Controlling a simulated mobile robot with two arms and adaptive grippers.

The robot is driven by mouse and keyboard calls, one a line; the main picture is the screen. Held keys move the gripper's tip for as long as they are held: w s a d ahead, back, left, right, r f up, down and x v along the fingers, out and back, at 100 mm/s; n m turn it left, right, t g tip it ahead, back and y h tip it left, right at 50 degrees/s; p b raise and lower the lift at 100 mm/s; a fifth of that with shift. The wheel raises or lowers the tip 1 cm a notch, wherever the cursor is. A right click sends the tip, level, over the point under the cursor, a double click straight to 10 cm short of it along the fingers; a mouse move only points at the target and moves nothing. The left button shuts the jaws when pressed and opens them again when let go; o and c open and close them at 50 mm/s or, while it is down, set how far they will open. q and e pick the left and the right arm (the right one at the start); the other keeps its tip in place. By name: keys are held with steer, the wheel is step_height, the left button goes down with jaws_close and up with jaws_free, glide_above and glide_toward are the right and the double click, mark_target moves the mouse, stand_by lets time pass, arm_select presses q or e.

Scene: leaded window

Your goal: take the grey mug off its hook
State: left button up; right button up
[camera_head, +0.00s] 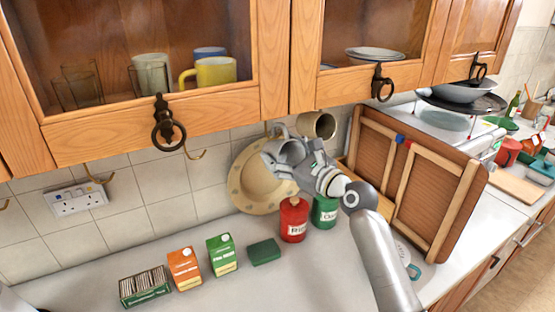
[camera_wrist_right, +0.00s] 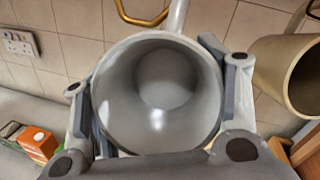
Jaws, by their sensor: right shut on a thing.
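The grey mug (camera_wrist_right: 160,90) fills the middle of the right wrist view, its open mouth facing the camera. Its handle (camera_wrist_right: 178,16) rises at the top of that view. A brass hook (camera_wrist_right: 140,14) shows beside the handle; whether the handle still touches a hook cannot be told. My right gripper (camera_wrist_right: 160,95) is shut on the mug, one finger on each side of its body. In the head view the right gripper (camera_head: 288,158) is under the wall cupboards, in front of a round beige board; the mug is hard to separate from it there. My left gripper is not in view.
A beige mug (camera_head: 318,125) hangs close to the right of the gripper. Below stand a red canister (camera_head: 293,220) and a green canister (camera_head: 325,212). A wooden rack (camera_head: 410,180) stands at right. The cupboards (camera_head: 150,128) overhang above.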

mark_target(302, 156)
steer(key=shift+w+d+f+b, duration=0.25)
steer(key=shift+w+d+b, duration=0.25)
steer(key=shift+d, duration=0.4)
steer(key=shift+w+d, duration=0.2)
steer(key=shift+d, duration=0.05)
steer(key=shift+w+d+r+b, duration=0.15)
steer(key=shift+d+b, duration=0.15)
steer(key=shift+b, duration=0.4)
steer(key=shift+d+r+p, duration=0.1)
steer(key=shift+d+p, duration=0.05)
steer(key=shift+p, duration=0.15)
steer(key=shift+s+d+p, duration=0.65)
steer(key=shift+s+p, duration=0.15)
steer(key=shift+s, duration=0.2)
steer(key=s+d+f, duration=0.4)
steer(key=s+d, duration=0.3)
steer(key=s, duration=0.4)
steer(key=s+d+f+p, duration=0.1)
steer(key=s+d+f, duration=0.3)
steer(key=s+d, duration=0.4)
steer(key=shift+s+d, duration=0.3)
steer(key=shift+s, duration=1.5)
